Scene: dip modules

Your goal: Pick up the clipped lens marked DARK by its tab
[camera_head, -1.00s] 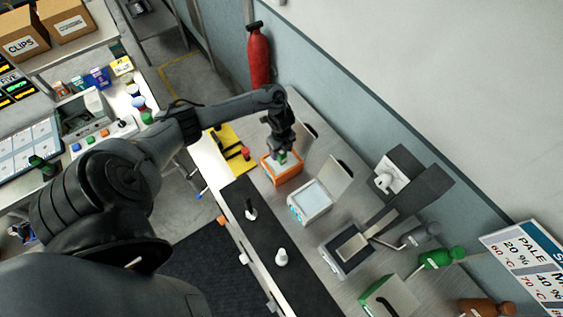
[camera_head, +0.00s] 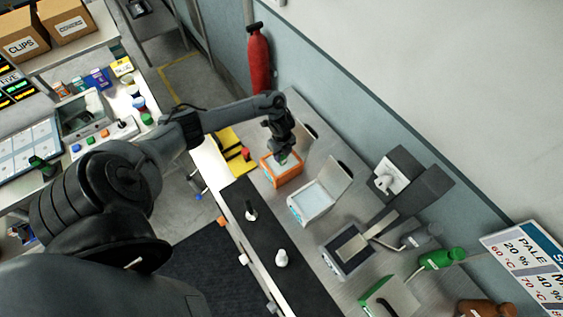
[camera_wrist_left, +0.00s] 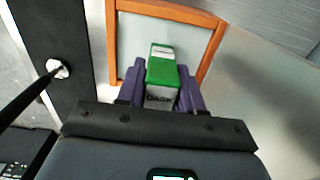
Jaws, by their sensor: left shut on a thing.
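My left gripper (camera_head: 283,155) is over the orange-framed bath (camera_head: 284,176) at the back of the bench. In the left wrist view its purple fingers (camera_wrist_left: 160,92) are shut on a green clip (camera_wrist_left: 162,66). A pale label on the near side of the clip (camera_wrist_left: 159,97) carries dark lettering that looks like DARK. The orange frame and pale inside of the bath (camera_wrist_left: 205,48) lie beyond and below the clip. The lens under the clip is hidden, so I cannot tell whether it touches the bath. My right gripper is not in view.
A second bath with a raised lid (camera_head: 312,205) stands nearby. A dark-framed tray (camera_head: 347,247) and a green-sided box (camera_head: 388,298) stand further along. A black mat (camera_head: 262,232) bears two small upright pieces. A yellow stand (camera_head: 229,147) is left of the orange bath.

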